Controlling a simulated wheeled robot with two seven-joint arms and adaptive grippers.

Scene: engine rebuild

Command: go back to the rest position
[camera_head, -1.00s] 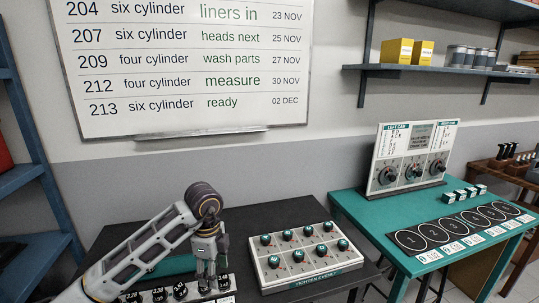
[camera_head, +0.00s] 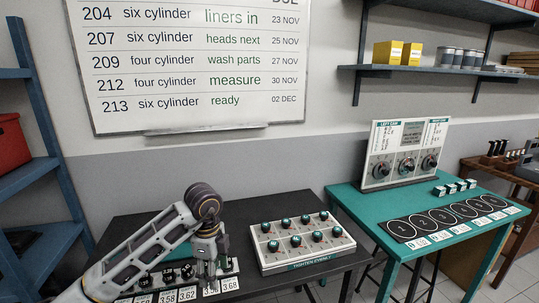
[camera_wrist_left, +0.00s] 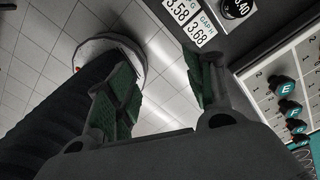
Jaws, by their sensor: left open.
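My left gripper (camera_head: 207,272) hangs fingers down over the front part of the black table (camera_head: 140,222), in front of a row of small black parts (camera_head: 186,271) with number cards. In the left wrist view, the left gripper (camera_wrist_left: 165,90) has its two green-padded fingers apart with nothing between them. Tiled floor shows between and beyond the fingers. My right gripper is not in view.
A white tray (camera_head: 262,268) with several teal-topped knobs stands right of the gripper. A teal table (camera_head: 352,200) holds a dial panel (camera_head: 402,178) and numbered black circles. A blue shelf rack (camera_head: 52,140) stands at the left.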

